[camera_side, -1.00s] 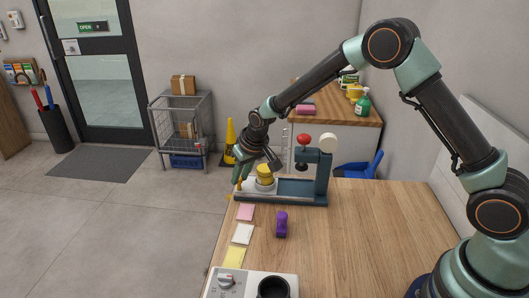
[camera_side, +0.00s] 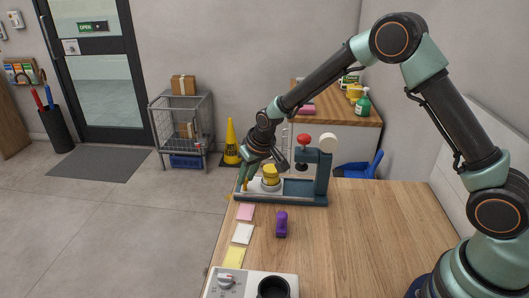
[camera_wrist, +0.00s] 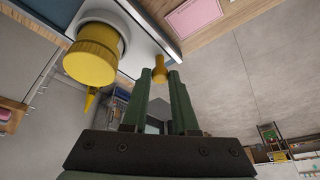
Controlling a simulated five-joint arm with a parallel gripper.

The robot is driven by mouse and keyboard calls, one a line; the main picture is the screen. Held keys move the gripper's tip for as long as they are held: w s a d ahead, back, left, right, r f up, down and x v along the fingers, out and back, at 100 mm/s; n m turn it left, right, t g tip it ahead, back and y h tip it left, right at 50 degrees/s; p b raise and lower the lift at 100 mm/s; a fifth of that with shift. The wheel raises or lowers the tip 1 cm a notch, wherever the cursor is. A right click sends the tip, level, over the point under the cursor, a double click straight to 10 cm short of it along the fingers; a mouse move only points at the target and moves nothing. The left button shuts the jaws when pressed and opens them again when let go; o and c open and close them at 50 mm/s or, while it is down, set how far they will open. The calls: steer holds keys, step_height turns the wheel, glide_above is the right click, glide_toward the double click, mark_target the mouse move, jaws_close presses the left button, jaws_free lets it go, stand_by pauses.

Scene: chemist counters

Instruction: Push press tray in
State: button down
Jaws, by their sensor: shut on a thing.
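The press (camera_side: 323,178) stands on the counter, with a dark teal base and column and a red knob (camera_side: 304,139) on top. Its pale tray (camera_side: 256,188) lies on the left part of the base. A yellow cylinder (camera_side: 270,172) stands on a white round seat on the tray, left of the press head; it also shows in the wrist view (camera_wrist: 92,58). My gripper (camera_side: 245,186) is at the tray's left end. In the wrist view its green fingers (camera_wrist: 160,78) are shut on the tray's small yellow knob (camera_wrist: 160,66).
A purple object (camera_side: 281,224) stands on the counter in front of the press. Pink, white and yellow notes (camera_side: 243,234) lie along the left edge. An appliance with a dial (camera_side: 226,281) is at the front. The counter's right side is clear.

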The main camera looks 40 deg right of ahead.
mark_target(272, 185)
steer(key=s+d, duration=0.6)
steer(key=shift+s, duration=0.15)
steer(key=c, duration=0.7)
jaws_free()
steer(key=shift+w+a, duration=0.2)
steer(key=shift+w, duration=0.2)
steer(key=w+a, duration=0.6)
steer(key=a, duration=0.1)
steer(key=shift+w, duration=0.35)
steer(key=a+v, duration=0.1)
steer(key=v, duration=1.1)
steer(key=shift+t+h, duration=0.3)
steer(key=shift+t, duration=0.3)
steer(key=shift+s+d+r, duration=1.5)
steer(key=shift+s+d, duration=0.05)
steer(key=shift+s, duration=2.05)
steer(key=shift+s+d+r, duration=1.5)
steer(key=shift+s, duration=2.15)
steer(key=shift+s+d+r, duration=1.5)
steer(key=shift+s+d, duration=0.05)
steer(key=shift+s, duration=2.05)
